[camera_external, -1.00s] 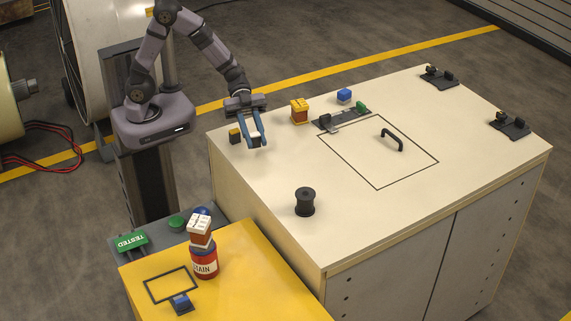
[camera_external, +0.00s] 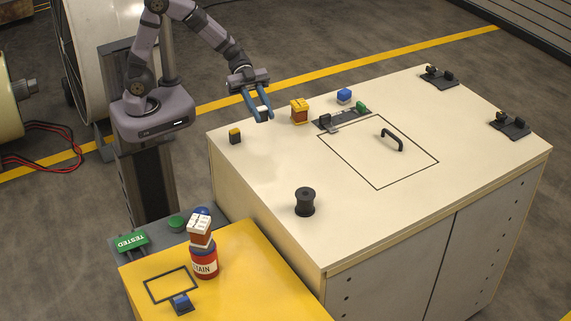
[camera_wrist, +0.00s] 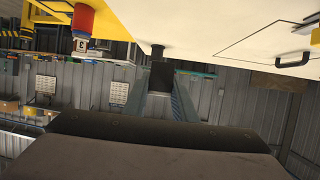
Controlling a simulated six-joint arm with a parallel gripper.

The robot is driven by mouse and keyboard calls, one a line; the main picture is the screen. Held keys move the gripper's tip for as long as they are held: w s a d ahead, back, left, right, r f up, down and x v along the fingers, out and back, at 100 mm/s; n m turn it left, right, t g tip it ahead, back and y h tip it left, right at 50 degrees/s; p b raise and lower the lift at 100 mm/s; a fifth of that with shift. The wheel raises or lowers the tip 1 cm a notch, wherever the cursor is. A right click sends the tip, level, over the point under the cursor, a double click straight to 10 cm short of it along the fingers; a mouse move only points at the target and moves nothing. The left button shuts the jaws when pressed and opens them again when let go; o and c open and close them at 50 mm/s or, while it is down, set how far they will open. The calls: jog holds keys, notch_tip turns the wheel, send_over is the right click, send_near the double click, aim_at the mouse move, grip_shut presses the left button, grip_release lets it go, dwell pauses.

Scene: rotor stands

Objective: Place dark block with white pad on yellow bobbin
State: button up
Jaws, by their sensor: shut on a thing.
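My gripper (camera_external: 264,118) is shut on a small dark block (camera_wrist: 161,77), held above the back left of the cream bench top.
A black spool (camera_external: 305,202) stands nearer the front. A black handle (camera_external: 392,139) rises from the outlined panel. A white-topped piece (camera_external: 200,228) sits on a red can (camera_external: 204,264).

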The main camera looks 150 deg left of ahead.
aim_at(300, 103)
jog(key=s+a+y+p, duration=0.1)
jog(key=s+a, duration=0.1)
jog(key=a, duration=0.3)
jog(key=s+a+r+n+y+p, duration=0.1)
jog(key=s+a+p, duration=0.1)
jog(key=a, duration=0.3)
jog(key=s+a+r+n+p, duration=0.1)
jog(key=s+a+p, duration=0.1)
jog(key=a, duration=0.4)
jog(key=shift+s+r+y, duration=0.2)
jog(key=shift+s+y, duration=0.2)
jog(key=shift+s, duration=0.5)
jog(key=shift+a+r+h, duration=0.7)
jog(key=shift+a+r, duration=0.2)
jog(key=shift+r, duration=1.3)
jog(key=shift+m, duration=0.4)
jog(key=shift+w+f+p, duration=0.15)
jog(key=shift+f+p, duration=0.45)
jog(key=shift+f, duration=1.85)
jog(key=shift+w+f+p, duration=0.15)
jog(key=shift+f+p, duration=0.4)
jog(key=shift+f, duration=1.9)
jog(key=shift+f, duration=0.1)
jog(key=o, duration=1)
jog(key=shift+o, duration=0.2)
